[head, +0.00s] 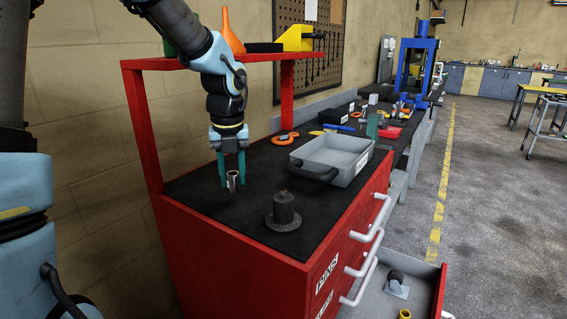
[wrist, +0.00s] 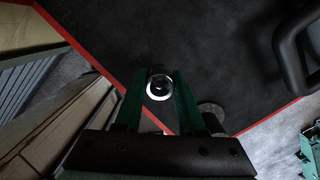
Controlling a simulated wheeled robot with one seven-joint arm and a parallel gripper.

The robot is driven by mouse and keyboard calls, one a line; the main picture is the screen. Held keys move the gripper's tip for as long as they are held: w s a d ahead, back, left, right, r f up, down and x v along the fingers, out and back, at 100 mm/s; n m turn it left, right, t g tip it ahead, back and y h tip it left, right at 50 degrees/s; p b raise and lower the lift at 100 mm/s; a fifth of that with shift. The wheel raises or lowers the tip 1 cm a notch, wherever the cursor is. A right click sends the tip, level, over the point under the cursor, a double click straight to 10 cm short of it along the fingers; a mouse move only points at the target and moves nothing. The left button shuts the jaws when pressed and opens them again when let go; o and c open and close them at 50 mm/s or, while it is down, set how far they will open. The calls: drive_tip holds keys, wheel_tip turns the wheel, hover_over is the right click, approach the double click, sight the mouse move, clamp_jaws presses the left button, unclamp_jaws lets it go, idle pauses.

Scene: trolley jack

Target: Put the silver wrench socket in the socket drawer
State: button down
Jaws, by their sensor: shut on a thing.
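The silver wrench socket (head: 232,182) is a small shiny cylinder, held upright between the green fingers of my gripper (head: 232,178). The gripper is shut on it, pointing down over the left part of the cabinet's black top. In the wrist view the socket (wrist: 160,86) shows its round open end between the fingertips (wrist: 160,92). A grey drawer-like tray (head: 312,158) with a dark handle sits on the cabinet top; its label is too small to read. A lower drawer (head: 372,302) of the red cabinet stands open at the bottom right. I cannot tell which is the socket drawer.
A dark flanged cylinder (head: 283,212) stands on the cabinet top, right of my gripper. An orange clamp-like thing (head: 285,139) lies behind. A red shelf frame (head: 140,128) rises at the back. The open drawer holds a grey part (head: 397,287) and a yellow ring (head: 405,314).

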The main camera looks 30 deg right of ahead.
drive_tip(key=w+d+p, duration=0.1)
drive_tip(key=w+d, duration=0.1)
drive_tip(key=d, duration=0.2)
drive_tip(key=w+d+p, duration=0.2)
drive_tip(key=w+d, duration=0.1)
drive_tip(key=d, duration=0.2)
drive_tip(key=w+d+p, duration=0.1)
drive_tip(key=w+d, duration=0.1)
drive_tip(key=d, duration=0.3)
drive_tip(key=shift+w, duration=0.4)
drive_tip(key=shift+d+f+p, duration=0.1)
drive_tip(key=shift+f+p, duration=0.95)
drive_tip(key=shift+f, duration=0.7)
drive_tip(key=shift+f, duration=0.1)
drive_tip(key=c, duration=0.5)
unclamp_jaws()
